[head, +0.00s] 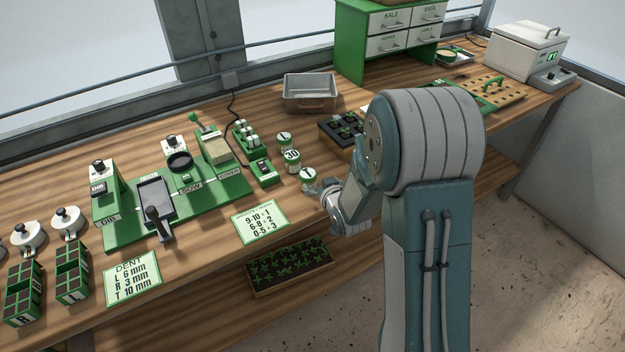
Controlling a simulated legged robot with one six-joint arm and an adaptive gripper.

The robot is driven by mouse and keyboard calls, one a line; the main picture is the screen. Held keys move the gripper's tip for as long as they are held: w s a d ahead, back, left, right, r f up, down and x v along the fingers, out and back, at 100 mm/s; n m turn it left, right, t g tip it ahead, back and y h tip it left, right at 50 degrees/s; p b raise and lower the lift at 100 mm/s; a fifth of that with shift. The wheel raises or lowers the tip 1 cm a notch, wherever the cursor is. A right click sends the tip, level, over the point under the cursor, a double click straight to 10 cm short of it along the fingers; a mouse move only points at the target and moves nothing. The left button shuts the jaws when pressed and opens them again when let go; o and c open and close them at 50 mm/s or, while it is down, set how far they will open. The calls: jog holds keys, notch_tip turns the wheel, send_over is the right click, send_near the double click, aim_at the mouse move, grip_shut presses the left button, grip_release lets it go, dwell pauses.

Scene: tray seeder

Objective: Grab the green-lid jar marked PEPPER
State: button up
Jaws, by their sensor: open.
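Three small jars with pale, marked tops and green around them stand in a slanting row on the bench: a far jar (284,138), a middle jar (292,158) whose top reads 30, and a near jar (309,180). I cannot read PEPPER on any of them, as their side labels are too small. My gripper (338,204) is at the end of the arm, just right of the near jar and close to it. It is open and holds nothing I can see; its fingers are hard to make out.
The green seeder station (180,208) stands left of the jars. A number card (260,221) lies in front, and a dark cell tray (345,133) sits behind my wrist. A grey bin (310,92) and green drawer cabinet (348,45) are at the back. A seedling tray (254,291) is on the lower shelf.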

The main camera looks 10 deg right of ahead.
aim_at(309, 183)
jog(key=w+a, duration=0.1)
jog(key=w+a+f, duration=0.2)
jog(key=w, duration=0.1)
jog(key=shift+a, duration=0.2)
jog(key=shift+w+d+f, duration=0.1)
jog(key=shift+w+d, duration=0.15)
jog(key=shift+w, duration=0.05)
jog(key=shift+d, duration=0.6)
jog(key=shift+c, duration=0.3)
jog(key=shift+a, duration=0.3)
jog(key=c, duration=1.1)
jog(key=shift+a, duration=0.3)
